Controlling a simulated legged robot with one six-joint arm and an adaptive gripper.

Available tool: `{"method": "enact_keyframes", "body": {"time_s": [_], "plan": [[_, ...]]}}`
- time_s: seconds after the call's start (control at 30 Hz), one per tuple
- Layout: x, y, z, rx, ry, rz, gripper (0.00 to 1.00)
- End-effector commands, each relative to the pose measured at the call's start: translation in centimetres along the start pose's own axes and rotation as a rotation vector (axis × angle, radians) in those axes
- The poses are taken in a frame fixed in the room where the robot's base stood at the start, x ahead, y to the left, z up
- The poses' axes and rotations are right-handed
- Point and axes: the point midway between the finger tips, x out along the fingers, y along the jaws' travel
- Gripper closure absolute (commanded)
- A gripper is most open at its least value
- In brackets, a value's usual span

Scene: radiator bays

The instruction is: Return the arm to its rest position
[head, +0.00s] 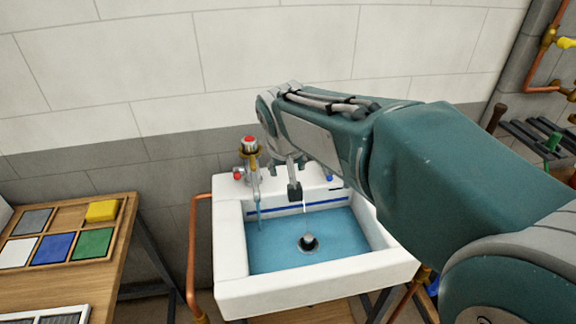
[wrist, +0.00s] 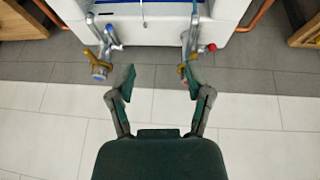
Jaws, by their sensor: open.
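My arm (head: 430,180) reaches in from the right in the head view, over the white sink (head: 232,262). My gripper (wrist: 158,84) is open and empty in the wrist view, its two fingers apart. In the head view one dark fingertip (head: 294,191) shows above the back part of the basin; the rest of the gripper is mostly hidden behind the arm. The wrist view shows the taps (wrist: 98,66) beyond the fingertips on the left and a red-knobbed fitting (wrist: 208,48) on the right. Whether the fingers touch any fitting cannot be told.
A tap with a red knob (head: 250,146) stands at the sink's back left. Blue water (head: 270,245) and a dark plug (head: 308,242) show in the basin. A copper pipe (head: 192,250) runs left. A wooden table (head: 112,262) holds coloured squares. Pipes with a yellow valve (head: 565,43) are at right.

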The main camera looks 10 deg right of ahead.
Motion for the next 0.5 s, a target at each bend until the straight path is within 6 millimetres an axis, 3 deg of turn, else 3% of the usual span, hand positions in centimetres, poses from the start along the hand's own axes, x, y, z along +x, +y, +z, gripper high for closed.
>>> {"method": "enact_keyframes", "body": {"time_s": [0.37, 0.5], "plan": [[-0.2, 0.1, 0.1, 0.001, 0.002, -0.001, 0.35], [-1.8, 1.3, 2.2, 0.009, 0.011, -0.013, 0.35]]}}
